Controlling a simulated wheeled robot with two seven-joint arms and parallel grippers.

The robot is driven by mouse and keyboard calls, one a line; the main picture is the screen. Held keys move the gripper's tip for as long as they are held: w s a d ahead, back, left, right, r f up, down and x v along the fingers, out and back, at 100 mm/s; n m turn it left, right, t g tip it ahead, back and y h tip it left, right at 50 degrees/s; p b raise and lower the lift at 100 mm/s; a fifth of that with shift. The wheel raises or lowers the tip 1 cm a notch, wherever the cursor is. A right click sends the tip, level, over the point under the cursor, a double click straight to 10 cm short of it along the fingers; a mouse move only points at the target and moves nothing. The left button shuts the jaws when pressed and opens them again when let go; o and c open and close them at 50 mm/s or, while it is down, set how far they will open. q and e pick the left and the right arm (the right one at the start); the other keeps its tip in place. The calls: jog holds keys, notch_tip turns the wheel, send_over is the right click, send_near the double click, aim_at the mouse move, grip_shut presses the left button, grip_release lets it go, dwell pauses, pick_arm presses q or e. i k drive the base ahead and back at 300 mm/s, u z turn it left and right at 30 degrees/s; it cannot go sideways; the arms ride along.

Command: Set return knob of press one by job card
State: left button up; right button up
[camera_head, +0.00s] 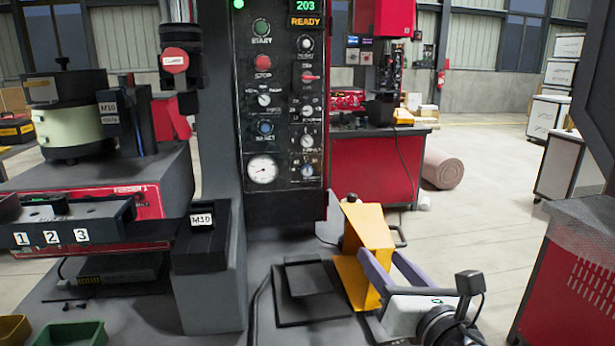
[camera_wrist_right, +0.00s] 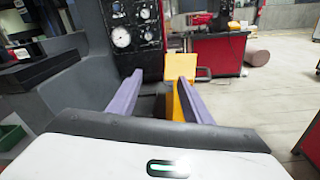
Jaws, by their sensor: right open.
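The press's dark control panel (camera_head: 284,120) stands upright at centre in the head view. It carries several small dial knobs, among them an upper one (camera_head: 307,43), a red-handled one (camera_head: 308,76) and lower ones in the right column (camera_head: 307,141). Their labels are too small to tell which is the return knob. I cannot make out a job card. My right gripper (camera_head: 380,256) is open and empty, low and right of the panel, apart from it. In the right wrist view its two purple fingers (camera_wrist_right: 160,76) point forward below the panel (camera_wrist_right: 132,28). My left gripper is out of view.
A yellow bracket (camera_head: 367,245) stands close by my right fingers, beside a dark pedal-like plate (camera_head: 305,290). A pressure gauge (camera_head: 262,169) is low on the panel. A numbered dark tray (camera_head: 75,225) sits at left.

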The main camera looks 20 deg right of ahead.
aim_at(306, 170)
jog(key=i, duration=0.95)
